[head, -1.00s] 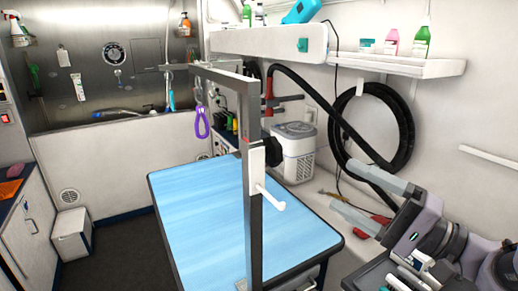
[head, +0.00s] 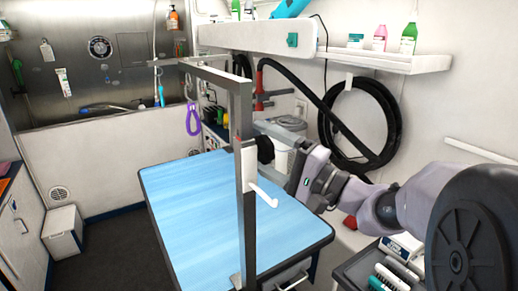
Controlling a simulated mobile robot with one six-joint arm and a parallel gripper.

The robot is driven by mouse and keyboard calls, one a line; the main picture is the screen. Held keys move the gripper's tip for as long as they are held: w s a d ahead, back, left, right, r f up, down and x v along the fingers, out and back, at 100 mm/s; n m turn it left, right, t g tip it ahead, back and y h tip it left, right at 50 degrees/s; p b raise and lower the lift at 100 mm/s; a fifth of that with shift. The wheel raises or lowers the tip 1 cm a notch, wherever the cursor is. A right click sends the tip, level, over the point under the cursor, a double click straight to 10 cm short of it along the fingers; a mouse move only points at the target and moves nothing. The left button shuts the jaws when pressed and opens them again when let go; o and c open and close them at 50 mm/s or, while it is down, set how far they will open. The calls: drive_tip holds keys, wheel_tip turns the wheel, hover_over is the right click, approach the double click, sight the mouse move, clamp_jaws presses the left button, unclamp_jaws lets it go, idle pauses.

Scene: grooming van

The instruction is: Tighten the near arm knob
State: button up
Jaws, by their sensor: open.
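The grooming arm is a grey metal post (head: 246,205) at the near edge of the blue table, with a bar reaching back left from its top. A white clamp sleeve (head: 250,172) sits on the post, with a white peg (head: 264,194) sticking out below. The black round arm knob (head: 265,149) is on the sleeve's right side. My gripper (head: 268,146) reaches in from the right with its pale fingers apart around the knob's place. The upper finger shows above the knob; the lower one is partly hidden. Contact with the knob cannot be told.
The blue grooming table (head: 190,205) is clear on top. A black hose coil (head: 360,120) hangs on the wall behind my arm.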

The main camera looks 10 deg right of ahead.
drive_tip(key=c, duration=1.4)
drive_tip(key=shift+r+p, duration=0.1)
drive_tip(key=shift+p, duration=0.35)
